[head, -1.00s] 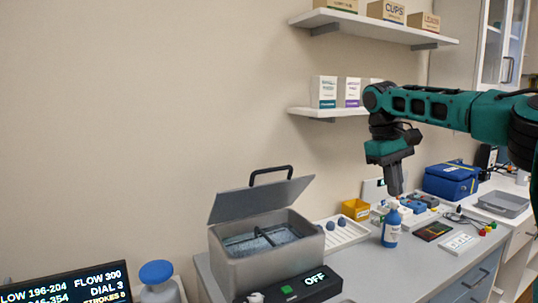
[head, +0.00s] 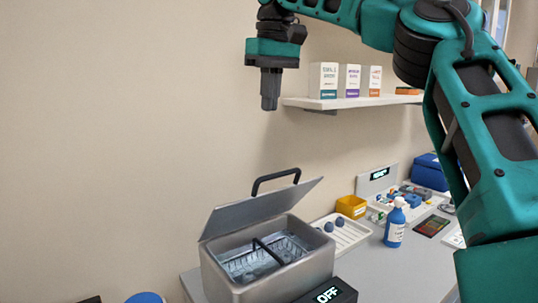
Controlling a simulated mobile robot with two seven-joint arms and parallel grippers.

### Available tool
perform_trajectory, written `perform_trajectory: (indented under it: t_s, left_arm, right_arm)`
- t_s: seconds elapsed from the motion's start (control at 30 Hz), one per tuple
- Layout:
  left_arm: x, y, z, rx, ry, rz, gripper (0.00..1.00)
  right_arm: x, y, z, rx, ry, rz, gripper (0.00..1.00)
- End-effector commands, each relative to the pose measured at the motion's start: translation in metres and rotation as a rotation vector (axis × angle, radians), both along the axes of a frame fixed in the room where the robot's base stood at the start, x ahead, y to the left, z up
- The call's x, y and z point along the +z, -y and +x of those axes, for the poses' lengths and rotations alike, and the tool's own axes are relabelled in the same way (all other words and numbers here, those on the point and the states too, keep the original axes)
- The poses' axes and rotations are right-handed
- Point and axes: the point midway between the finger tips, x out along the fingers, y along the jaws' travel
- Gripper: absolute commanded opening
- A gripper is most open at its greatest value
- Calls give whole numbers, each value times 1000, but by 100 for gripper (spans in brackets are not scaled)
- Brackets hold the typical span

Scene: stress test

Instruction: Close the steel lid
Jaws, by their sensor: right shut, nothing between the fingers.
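The steel lid (head: 258,208) stands tilted open at the back of a steel bath box (head: 268,284), with a black handle (head: 277,179) on its top. Inside the box is a wire basket (head: 240,265) with a dark handle, in what looks like liquid. My right gripper (head: 269,104) is shut and empty, pointing down. It is in the air above the lid's handle in the picture, apart from it. My left gripper is not in view.
A black box with an "OFF" display (head: 328,292) stands in front of the bath. A white tray (head: 345,236), a blue bottle (head: 395,223) and a yellow bin (head: 351,207) are to the right. A shelf (head: 350,101) with cartons is on the wall behind.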

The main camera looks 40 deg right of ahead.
Motion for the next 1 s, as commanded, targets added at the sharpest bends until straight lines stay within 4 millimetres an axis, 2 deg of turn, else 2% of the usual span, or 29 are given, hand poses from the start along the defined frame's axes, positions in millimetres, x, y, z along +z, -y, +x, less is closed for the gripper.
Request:
perform_trajectory:
  t_s: [0.43, 0.7, 1.0]
  left_arm:
    - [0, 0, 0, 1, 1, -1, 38]
    - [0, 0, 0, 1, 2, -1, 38]
    - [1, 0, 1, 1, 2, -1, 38]
  right_arm:
    - [-92, 1, 9, 2, -6, 1, 0]
    - [-111, -1, -10, 2, -1, 1, 0]
    - [-119, -2, -16, 2, -1, -1, 0]
